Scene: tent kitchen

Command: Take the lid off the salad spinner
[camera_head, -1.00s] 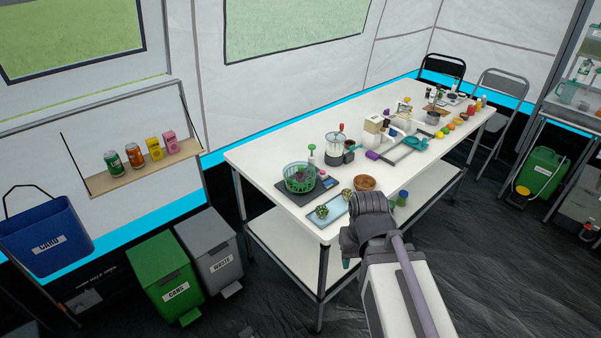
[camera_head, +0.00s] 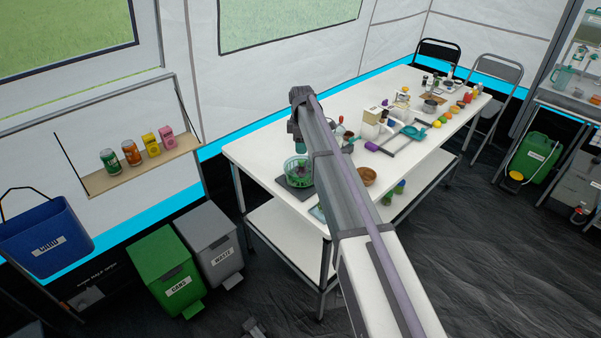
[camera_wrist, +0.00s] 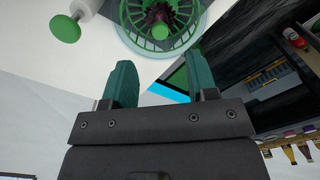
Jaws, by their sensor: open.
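The salad spinner (camera_head: 292,174) stands on a dark mat at the near left end of the white table. It shows as a round green slotted piece with a pale rim; its near part also shows at the top of the wrist view (camera_wrist: 135,32). Something dark purple-red is at its middle. I cannot make out a separate lid. My gripper (camera_wrist: 160,75) is open and empty, its two teal fingers apart. In the wrist view the spinner is beyond the fingertips, not between them. In the head view my gripper (camera_head: 300,149) is above the spinner's back side.
A white cylinder with a green knob (camera_wrist: 64,27) is beside the spinner in the wrist view. A brown bowl (camera_head: 368,176) stands to the right, partly behind my arm. Farther right the table (camera_head: 255,147) is crowded; its far left edge is bare.

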